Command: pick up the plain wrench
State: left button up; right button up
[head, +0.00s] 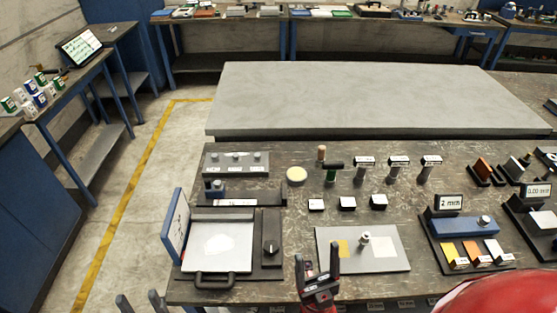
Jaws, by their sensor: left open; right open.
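I cannot pick out a plain wrench with certainty in the head view. Several small upright tools stand in a row on the dark workbench (300,220), including one with a brown top (321,154) and a dark T-shaped one (333,166). My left gripper (139,299) is open at the bottom left, off the bench over the floor, and mostly cut off by the frame.
A device with a raised blue lid (175,228), front handle and black knob stands at the bench's left. Labelled trays (462,229) with coloured blocks stand at the right. A grey slab (350,95) lies behind. A red rounded shape (495,293) covers the lower right.

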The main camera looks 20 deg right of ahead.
aim_at(332, 166)
jog(key=l+u, duration=0.3)
jog(key=l, duration=0.8)
jog(key=k+l+u, duration=0.1)
jog(key=l+u, duration=0.25)
jog(key=l, duration=0.75)
